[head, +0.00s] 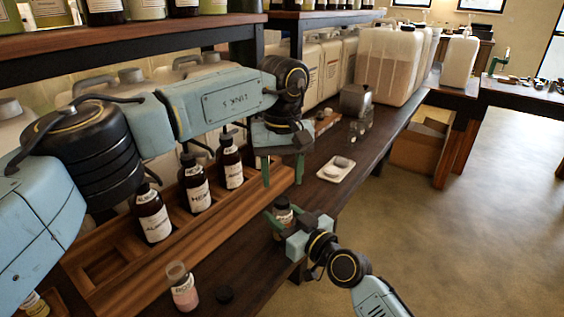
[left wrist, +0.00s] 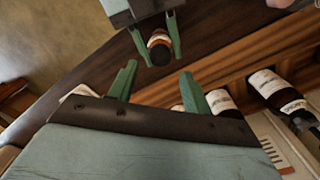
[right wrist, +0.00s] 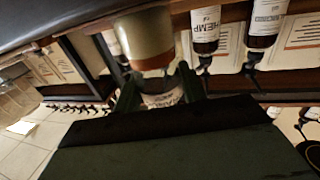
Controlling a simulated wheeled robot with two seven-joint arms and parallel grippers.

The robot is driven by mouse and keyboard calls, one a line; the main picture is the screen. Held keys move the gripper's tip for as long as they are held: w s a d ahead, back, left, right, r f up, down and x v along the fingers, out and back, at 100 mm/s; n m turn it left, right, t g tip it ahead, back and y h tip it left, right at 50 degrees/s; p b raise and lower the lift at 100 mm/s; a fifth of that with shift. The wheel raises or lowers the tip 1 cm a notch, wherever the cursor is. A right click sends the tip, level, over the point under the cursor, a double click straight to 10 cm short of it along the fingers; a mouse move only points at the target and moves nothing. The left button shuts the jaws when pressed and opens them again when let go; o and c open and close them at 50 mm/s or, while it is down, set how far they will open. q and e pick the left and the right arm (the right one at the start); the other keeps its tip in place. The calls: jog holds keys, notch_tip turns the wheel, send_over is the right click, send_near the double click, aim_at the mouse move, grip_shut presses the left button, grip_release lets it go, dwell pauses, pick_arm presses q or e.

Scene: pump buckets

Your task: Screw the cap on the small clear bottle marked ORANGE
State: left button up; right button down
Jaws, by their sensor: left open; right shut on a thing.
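My right gripper (head: 284,222) is shut on a small bottle (head: 283,211) with a white label, near the bench's front edge. The bottle also shows in the left wrist view (left wrist: 160,45), with a dark round end and an orange-brown band. The word on it is too small to read, and I cannot tell whether it is capped. In the right wrist view, a pale label (right wrist: 161,97) shows between my right fingers. My left gripper (head: 282,168) is open above and behind the bottle, fingers pointing down, apart from it. A black cap (head: 224,294) lies on the bench.
A small open-topped bottle with pink contents (head: 184,290) stands near the black cap. Dark labelled bottles (head: 198,188) stand in a wooden rack (head: 105,255) to the left. A white tray (head: 336,170) sits farther back. Large jugs (head: 385,65) line the back; bare bench lies around the cap.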

pick_arm(q)
jog(key=n, duration=0.4)
jog(key=shift+r, duration=0.15)
jog(key=n, duration=0.5)
jog(key=shift+r+n, duration=0.2)
jog(key=shift+n, duration=0.1)
jog(key=n, duration=0.3)
jog(key=shift+r+n, duration=0.15)
jog(key=shift+n, duration=0.25)
jog(key=n, duration=0.5)
jog(key=shift+r+n, duration=0.2)
jog(key=shift+n, duration=0.1)
jog(key=n, duration=0.3)
jog(key=shift+r+n, duration=0.15)
jog(key=shift+n, duration=0.25)
jog(key=n, duration=0.5)
jog(key=shift+r+n, duration=0.15)
jog(key=shift+n, duration=0.15)
jog(key=n, duration=0.3)
jog(key=shift+r, duration=0.15)
jog(key=n, duration=0.4)
jog(key=shift+r+n, duration=0.1)
jog(key=shift+n, duration=0.2)
